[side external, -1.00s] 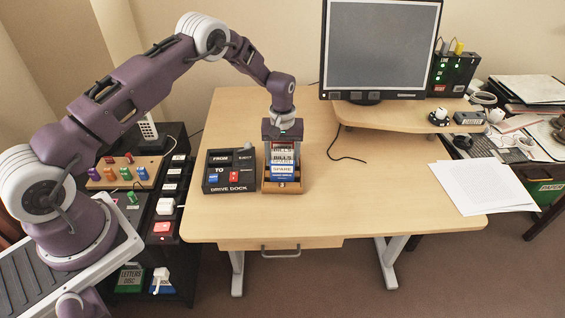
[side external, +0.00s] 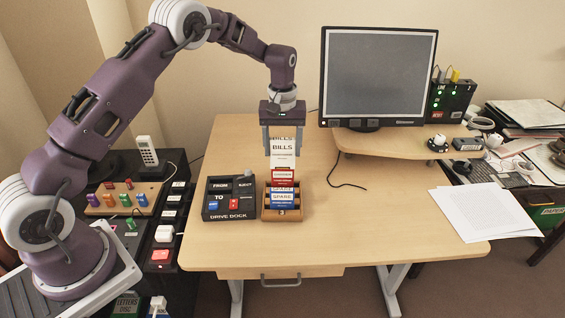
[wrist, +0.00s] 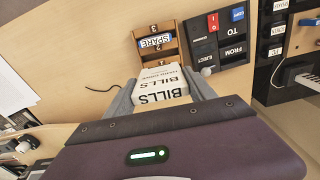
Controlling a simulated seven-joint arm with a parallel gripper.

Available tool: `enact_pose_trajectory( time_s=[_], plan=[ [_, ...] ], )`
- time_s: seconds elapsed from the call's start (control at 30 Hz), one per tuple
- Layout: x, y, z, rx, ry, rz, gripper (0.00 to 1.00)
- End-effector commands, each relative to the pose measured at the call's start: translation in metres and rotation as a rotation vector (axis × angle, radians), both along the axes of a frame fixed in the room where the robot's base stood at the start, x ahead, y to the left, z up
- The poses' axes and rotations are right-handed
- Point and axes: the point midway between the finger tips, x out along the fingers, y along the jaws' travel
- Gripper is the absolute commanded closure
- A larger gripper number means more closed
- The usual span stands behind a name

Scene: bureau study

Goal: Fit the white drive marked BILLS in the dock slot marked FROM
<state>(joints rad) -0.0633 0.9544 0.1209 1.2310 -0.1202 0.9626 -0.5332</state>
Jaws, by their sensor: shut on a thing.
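My gripper (side external: 282,143) is shut on the white BILLS drive (side external: 284,151) and holds it upright above the back of the wooden rack. In the wrist view the BILLS drive (wrist: 160,88) sits between my two fingers. The drive dock (side external: 229,199) stands just left of the rack. Its FROM marking (side external: 219,186) is at the back left, with EJECT beside it and TO in front. In the wrist view the FROM label (wrist: 233,51) is at the dock's right. Whether the FROM slot is empty is too small to tell.
The wooden rack (side external: 267,213) holds a blue and white SPARE drive (side external: 285,197) and a red drive (side external: 283,175). The monitor (side external: 376,75) stands behind to the right on a raised shelf.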

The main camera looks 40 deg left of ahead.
Motion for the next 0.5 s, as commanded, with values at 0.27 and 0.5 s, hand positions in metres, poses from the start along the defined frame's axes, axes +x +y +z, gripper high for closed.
enact_pose_trajectory(
  time_s=[0.27, 0.5],
  plan=[
    [-0.012, 0.04, 0.013, -0.001, 0.001, 0.023, 0.82],
    [-0.038, 0.102, 0.013, 0.0, 0.0, 0.054, 0.82]
  ],
)
